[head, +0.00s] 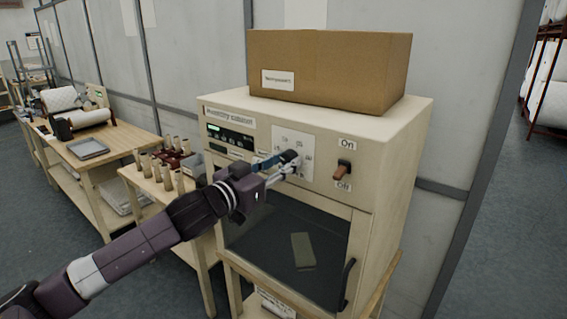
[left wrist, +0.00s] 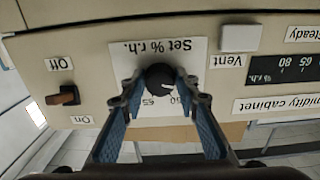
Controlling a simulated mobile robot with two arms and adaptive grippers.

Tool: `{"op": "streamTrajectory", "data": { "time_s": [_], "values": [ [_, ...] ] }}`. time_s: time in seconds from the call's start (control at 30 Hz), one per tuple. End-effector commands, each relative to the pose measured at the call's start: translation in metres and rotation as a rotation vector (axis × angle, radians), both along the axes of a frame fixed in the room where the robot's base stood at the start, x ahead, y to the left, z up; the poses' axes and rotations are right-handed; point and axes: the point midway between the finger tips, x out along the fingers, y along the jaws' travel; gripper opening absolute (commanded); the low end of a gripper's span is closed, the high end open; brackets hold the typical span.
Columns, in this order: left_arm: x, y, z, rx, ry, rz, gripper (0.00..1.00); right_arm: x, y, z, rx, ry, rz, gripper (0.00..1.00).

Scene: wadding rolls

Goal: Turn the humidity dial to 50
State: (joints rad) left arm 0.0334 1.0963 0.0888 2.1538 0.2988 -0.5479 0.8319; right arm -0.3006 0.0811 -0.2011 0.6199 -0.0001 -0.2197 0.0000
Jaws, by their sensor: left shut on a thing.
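The humidity dial is a dark round knob on a white plate (head: 278,140) on the cabinet front. In the left wrist view, which is upside down, the dial (left wrist: 160,76) sits by the "Set % r.h." label, with a pale pointer mark. A 65 and another partly hidden number show on its scale; I cannot tell exactly where the pointer stands. My left gripper (head: 290,159) reaches the dial from the left. It is shut on the dial, with its blue-padded fingers on both sides. My right gripper is not in view.
A cardboard box (head: 330,72) stands on the cabinet (head: 415,125). A brown On/Off switch (head: 343,170) is right of the dial, and a digital display (head: 230,136) is left. The glass door (head: 290,245) below is closed. A rack of several small rolls (head: 165,170) stands at left.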

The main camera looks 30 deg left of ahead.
Motion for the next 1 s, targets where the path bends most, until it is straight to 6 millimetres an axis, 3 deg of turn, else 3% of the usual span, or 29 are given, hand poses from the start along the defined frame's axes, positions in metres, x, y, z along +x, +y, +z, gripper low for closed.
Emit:
{"op": "streamTrajectory", "data": {
  "time_s": [0.27,1.0],
  "values": [
    [0.0,0.001,0.0,0.128,-0.008,0.001,0.05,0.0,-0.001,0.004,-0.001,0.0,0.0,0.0],
    [0.0,0.002,0.0,0.724,-0.055,0.0,0.05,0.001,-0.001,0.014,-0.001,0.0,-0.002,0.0]
  ]
}}
